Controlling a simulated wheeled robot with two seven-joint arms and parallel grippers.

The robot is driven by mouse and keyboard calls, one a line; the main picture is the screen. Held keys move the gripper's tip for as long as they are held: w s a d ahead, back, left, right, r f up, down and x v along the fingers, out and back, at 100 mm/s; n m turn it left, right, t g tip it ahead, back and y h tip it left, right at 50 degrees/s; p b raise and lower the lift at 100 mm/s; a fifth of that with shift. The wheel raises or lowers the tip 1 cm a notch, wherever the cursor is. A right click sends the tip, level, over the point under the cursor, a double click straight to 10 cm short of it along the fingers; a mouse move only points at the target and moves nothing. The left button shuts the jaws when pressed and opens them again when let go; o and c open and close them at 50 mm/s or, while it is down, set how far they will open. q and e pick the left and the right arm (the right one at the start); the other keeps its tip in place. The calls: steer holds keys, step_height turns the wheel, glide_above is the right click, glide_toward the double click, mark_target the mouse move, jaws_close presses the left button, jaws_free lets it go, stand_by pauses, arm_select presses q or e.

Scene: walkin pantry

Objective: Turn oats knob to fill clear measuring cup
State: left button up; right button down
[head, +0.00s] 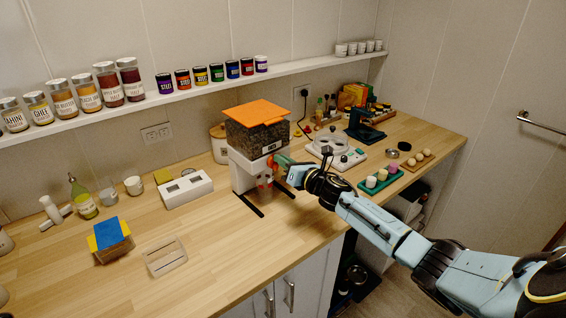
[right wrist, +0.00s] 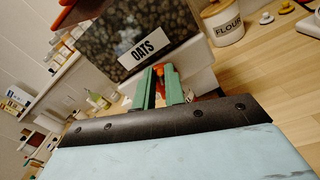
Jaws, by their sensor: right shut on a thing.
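The oats dispenser (head: 256,136) stands on the counter, a dark, grain-filled hopper with an orange lid on a white base. Its OATS label (right wrist: 144,54) faces my right wrist camera. My right gripper (head: 279,160) reaches its front from the right. In the right wrist view its green fingers (right wrist: 160,86) are shut on the red-orange oats knob (right wrist: 169,70), which they partly hide. The clear measuring cup (head: 264,190) stands under the spout between the dispenser's dark feet; its fill level is too small to tell. My left gripper is not in view.
A white scale-like device (head: 335,152) and a green tray (head: 381,181) are to the right. Counter in front of the dispenser is mostly clear.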

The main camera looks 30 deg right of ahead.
mark_target(270, 165)
steer(key=f+n, duration=0.1)
steer(key=n, duration=0.8)
steer(key=a+f+n, duration=0.1)
steer(key=n, duration=0.8)
steer(key=a+n, duration=0.1)
steer(key=n, duration=0.8)
steer(key=shift+s+a+f, duration=0.2)
steer(key=shift+f, duration=0.2)
steer(key=m+b, duration=0.1)
steer(key=m, duration=0.1)
steer(key=r+m+b, duration=0.1)
steer(key=m, duration=0.1)
steer(key=shift+a, duration=0.1)
stand_by(1.1)
steer(key=shift+m, duration=0.3)
stand_by(0.3)
